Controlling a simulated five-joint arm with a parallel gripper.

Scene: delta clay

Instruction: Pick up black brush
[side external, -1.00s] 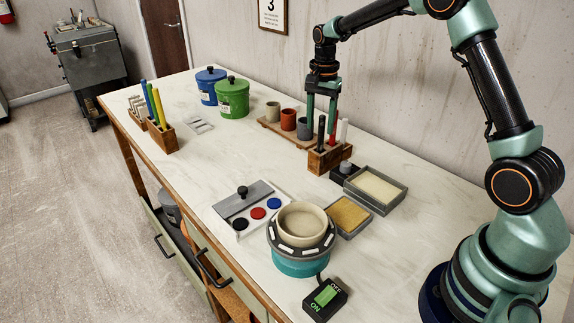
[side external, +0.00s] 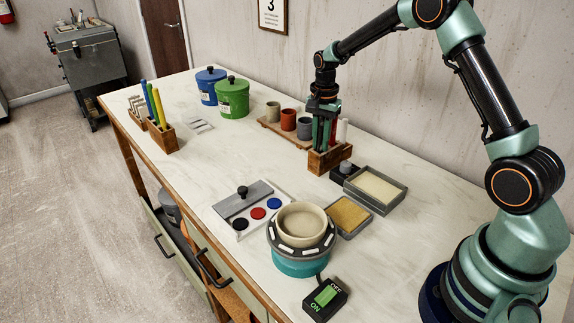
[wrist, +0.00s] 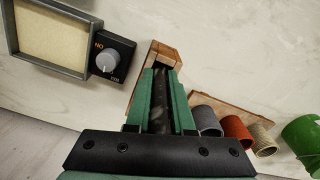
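The black brush (wrist: 161,97) stands upright in the wooden holder (side external: 330,160). My gripper (side external: 322,143) is down over the holder, with one green finger on each side of the brush. In the wrist view my gripper (wrist: 162,75) shows both fingers close against the dark brush, and it looks shut on it. The fingers hide most of the brush in the side view. The holder (wrist: 165,53) shows partly behind the fingertips.
Red and white sticks (side external: 344,130) stand beside the brush in the holder. A dark box with a grey knob (side external: 345,167) and a tray (side external: 375,188) are close in front. Several cups (side external: 289,119) stand on a wooden board behind.

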